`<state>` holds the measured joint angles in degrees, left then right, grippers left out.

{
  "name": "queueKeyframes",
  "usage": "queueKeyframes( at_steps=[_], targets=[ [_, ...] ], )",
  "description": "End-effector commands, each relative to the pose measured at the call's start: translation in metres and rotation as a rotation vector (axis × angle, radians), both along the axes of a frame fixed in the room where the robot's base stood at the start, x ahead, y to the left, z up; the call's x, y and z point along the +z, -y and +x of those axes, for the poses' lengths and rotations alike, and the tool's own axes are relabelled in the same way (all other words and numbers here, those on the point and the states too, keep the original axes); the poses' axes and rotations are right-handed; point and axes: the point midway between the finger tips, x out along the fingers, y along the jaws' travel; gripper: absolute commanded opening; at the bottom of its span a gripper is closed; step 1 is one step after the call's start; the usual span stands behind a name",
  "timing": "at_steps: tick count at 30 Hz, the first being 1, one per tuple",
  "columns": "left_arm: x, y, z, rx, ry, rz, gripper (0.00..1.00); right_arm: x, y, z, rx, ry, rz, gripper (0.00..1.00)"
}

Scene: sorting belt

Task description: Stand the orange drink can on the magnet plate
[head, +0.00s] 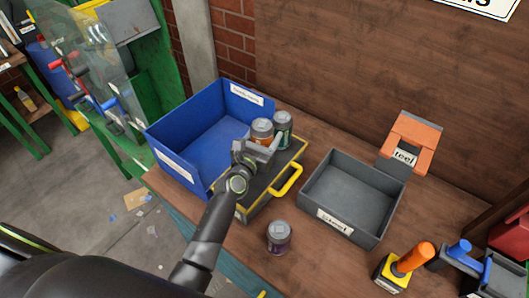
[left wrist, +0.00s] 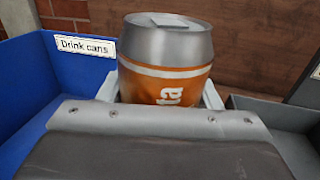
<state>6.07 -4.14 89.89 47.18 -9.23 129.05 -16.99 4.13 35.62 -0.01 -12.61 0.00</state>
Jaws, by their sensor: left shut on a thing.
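The orange drink can (head: 262,131) with a silver top is upright in my left gripper (head: 257,146), which is shut on it. In the left wrist view the orange can (left wrist: 168,85) fills the middle, between the fingers; its lower part is hidden. The magnet plate (head: 277,170) is dark with yellow edges and a yellow handle, beside the blue bin. The can is over or on the far part of the plate; I cannot tell if its base touches. My right gripper is not in view.
A green can (head: 282,128) stands just right of the orange can. A purple can (head: 279,236) stands on the table in front. The blue drink-cans bin (head: 166,129) is left, and a grey steel bin (head: 323,201) is right. Bare wood lies between plate and grey bin.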

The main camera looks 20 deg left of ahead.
Motion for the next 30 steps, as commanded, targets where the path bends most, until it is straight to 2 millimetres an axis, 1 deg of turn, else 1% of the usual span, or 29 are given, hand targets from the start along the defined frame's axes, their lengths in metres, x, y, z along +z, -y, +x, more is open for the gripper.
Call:
queueKeyframes(
  at_steps=[1,5,8,12,16,25,29,30],
  targets=[
    [-0.006,0.0,0.0,0.0,0.0,-0.001,0.37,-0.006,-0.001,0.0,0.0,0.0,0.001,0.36],
    [-0.008,0.0,0.0,0.0,0.0,-0.002,0.37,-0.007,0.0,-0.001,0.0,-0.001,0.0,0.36],
    [-0.014,0.0,0.0,0.0,0.0,-0.001,0.37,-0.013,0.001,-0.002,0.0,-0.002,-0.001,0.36],
    [-0.031,0.0,0.0,0.0,0.0,-0.001,0.37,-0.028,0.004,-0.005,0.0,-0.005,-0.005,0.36],
    [-0.044,0.0,0.0,0.001,0.0,0.0,0.37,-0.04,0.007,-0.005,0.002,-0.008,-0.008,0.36],
    [-0.043,0.0,0.0,0.001,0.001,-0.001,0.37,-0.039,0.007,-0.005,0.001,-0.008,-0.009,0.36],
    [-0.047,0.0,0.0,0.0,0.001,-0.002,0.37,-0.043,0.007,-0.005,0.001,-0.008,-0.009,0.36],
    [-0.046,0.0,0.0,0.0,0.001,-0.001,0.61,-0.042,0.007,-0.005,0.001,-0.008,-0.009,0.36]
  ],
)
